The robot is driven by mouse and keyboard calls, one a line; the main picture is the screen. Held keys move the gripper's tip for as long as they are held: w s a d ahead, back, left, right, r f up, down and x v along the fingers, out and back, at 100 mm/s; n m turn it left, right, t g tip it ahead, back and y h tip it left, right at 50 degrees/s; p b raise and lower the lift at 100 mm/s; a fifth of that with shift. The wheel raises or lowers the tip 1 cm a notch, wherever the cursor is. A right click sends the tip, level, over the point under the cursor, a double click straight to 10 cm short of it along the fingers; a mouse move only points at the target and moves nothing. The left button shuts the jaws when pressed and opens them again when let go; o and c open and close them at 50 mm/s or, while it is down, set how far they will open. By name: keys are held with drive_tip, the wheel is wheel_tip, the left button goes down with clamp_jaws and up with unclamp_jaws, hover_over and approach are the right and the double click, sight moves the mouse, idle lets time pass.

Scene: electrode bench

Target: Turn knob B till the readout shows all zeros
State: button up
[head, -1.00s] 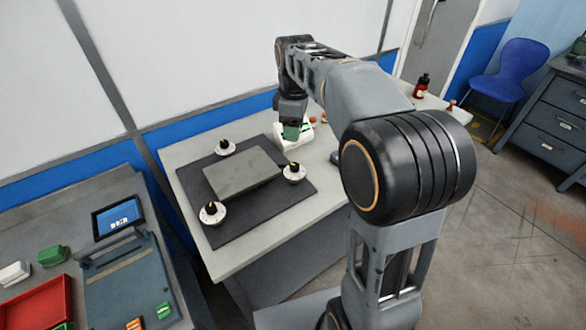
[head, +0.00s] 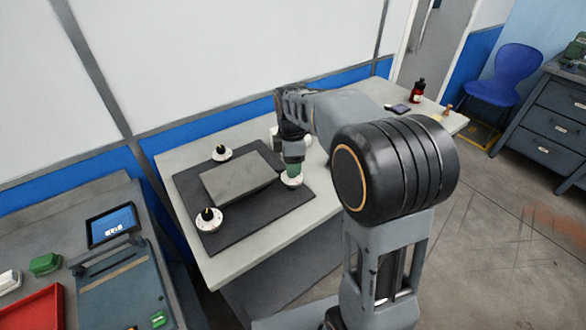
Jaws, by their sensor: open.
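Three round white dials with black knobs stand on a dark mat (head: 240,230) around a grey slab (head: 237,178): a back knob (head: 221,153), a front-left knob (head: 209,218) and a right dial (head: 291,181). Their letters are too small to read, so I cannot tell which is knob B. My gripper (head: 292,171) is open, pointing down, directly over the right dial and hiding its knob. I cannot tell whether the fingers touch the knob. A tablet-like screen (head: 112,223) is lit blue on the left bench; its text is unreadable, and I cannot tell if it is the readout.
A white object (head: 274,136) stands behind my gripper, partly hidden. A red bottle (head: 417,93) and a dark flat item (head: 401,109) are at the table's far right. The left bench holds a red tray (head: 35,315) and a green block (head: 45,264).

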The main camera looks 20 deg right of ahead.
drive_tip(key=shift+f, duration=1.25)
drive_tip(key=shift+c, duration=0.4)
